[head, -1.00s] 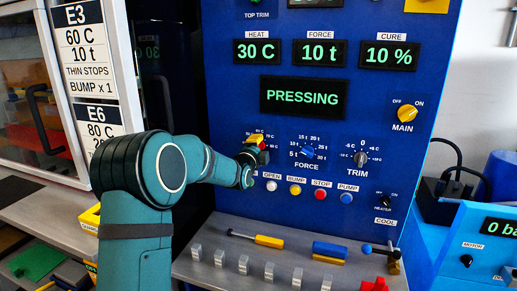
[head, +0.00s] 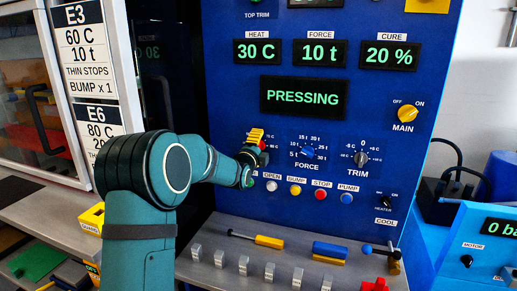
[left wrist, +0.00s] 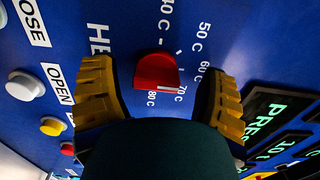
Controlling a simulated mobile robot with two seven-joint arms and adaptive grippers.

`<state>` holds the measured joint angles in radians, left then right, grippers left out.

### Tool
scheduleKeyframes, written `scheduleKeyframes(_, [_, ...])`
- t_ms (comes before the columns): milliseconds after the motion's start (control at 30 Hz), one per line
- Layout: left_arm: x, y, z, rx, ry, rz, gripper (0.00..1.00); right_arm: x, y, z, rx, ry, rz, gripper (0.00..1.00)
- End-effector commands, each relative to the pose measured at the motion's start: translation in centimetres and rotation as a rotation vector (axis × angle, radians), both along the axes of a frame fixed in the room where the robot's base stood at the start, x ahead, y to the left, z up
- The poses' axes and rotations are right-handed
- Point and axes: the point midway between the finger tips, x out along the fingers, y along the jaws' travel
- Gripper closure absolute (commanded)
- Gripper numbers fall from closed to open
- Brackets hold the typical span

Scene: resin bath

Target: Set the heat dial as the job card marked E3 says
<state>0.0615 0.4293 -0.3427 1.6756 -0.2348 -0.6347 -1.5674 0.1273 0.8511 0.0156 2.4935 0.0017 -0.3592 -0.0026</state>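The job card marked E3 (head: 85,42) reads 60 C, 10 t, thin stops and bump x 1. The heat display (head: 257,52) reads 30 C. The red heat dial (left wrist: 156,72) shows in the left wrist view, with its scale marked up to 80 C. A white mark on its edge lies toward the 70 C and 80 C labels; I cannot tell exactly where it points. My left gripper (left wrist: 158,95) is open, its yellow fingers on either side of the dial, apart from it. In the head view my left gripper (head: 256,140) hides most of the dial. My right gripper is not in view.
The force dial (head: 307,152) and trim dial (head: 361,159) are to the right on the blue panel. A row of buttons, including the white open button (head: 271,186), lies just below. Tools lie on the grey ledge (head: 215,272). The status display (head: 303,97) reads PRESSING.

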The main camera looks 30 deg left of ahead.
Motion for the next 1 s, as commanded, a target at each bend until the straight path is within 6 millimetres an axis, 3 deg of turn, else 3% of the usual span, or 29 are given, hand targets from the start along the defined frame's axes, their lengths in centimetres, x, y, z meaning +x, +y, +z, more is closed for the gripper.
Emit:
scheduleKeyframes(267, [0.0, -0.1, -0.3, -0.001, 0.005, -0.002, 0.27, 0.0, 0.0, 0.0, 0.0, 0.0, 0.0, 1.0])
scheduleKeyframes(433, [-1.1, -0.4, -0.3, -0.003, 0.007, -0.003, 0.27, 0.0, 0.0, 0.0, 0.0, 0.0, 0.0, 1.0])
scheduleKeyframes(1000, [-10.7, -2.6, -0.2, -0.002, 0.004, -0.001, 0.27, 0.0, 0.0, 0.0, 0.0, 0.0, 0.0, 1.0])
